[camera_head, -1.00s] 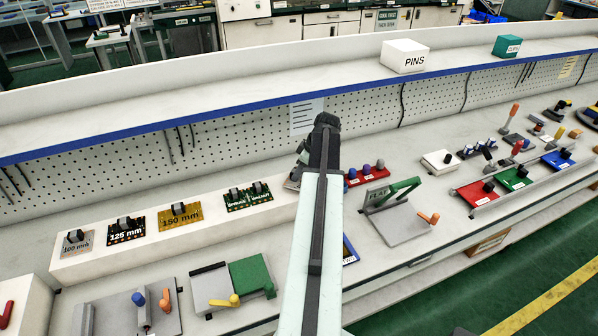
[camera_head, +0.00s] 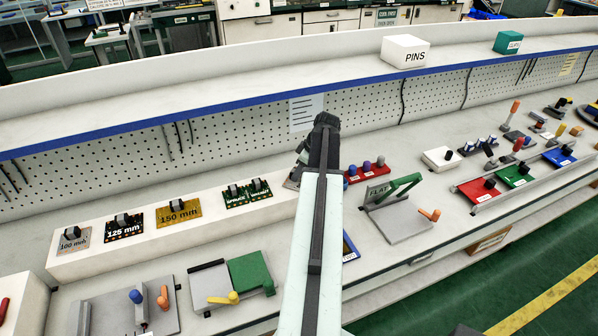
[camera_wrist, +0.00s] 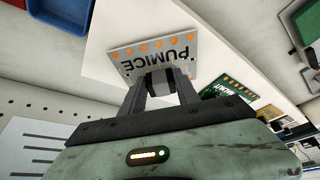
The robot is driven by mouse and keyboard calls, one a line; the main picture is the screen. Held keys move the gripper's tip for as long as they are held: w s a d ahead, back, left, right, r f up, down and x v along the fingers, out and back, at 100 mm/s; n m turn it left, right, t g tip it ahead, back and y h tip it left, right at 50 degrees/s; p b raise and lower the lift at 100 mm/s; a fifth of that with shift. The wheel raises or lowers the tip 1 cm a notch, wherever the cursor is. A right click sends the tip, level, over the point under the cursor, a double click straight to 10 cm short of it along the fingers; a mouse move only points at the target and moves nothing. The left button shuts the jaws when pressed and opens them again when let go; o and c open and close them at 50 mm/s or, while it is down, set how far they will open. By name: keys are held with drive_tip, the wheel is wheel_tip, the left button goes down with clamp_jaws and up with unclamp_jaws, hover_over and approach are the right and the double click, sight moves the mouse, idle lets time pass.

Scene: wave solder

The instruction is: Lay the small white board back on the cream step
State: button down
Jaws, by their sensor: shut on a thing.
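The small white board, greyish white with orange dots and the word PUMICE, shows in the wrist view (camera_wrist: 160,52). My gripper (camera_wrist: 160,82) is shut on the dark knob on top of it. In the head view my gripper (camera_head: 303,160) is at the right end of the cream step (camera_head: 140,247), and my arm hides most of the board. The wrist view shows the board over the cream step (camera_wrist: 100,40), beside the green board (camera_wrist: 228,87). I cannot tell whether the board touches the step.
On the step, left of my arm, stand the green board (camera_head: 247,194), the 150 mm board (camera_head: 178,213), the 125 mm board (camera_head: 124,229) and the 100 mm board (camera_head: 73,240). Right of my arm are a red block with knobs (camera_head: 366,172) and a fixture with a green frame (camera_head: 398,220).

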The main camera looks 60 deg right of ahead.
drive_tip(key=shift+f, duration=0.2)
drive_tip(key=c, duration=0.8)
unclamp_jaws()
drive_tip(key=shift+r, duration=0.1)
drive_tip(key=p+v, duration=0.7)
drive_tip(key=shift+s+r, duration=0.15)
drive_tip(key=shift+r, duration=0.1)
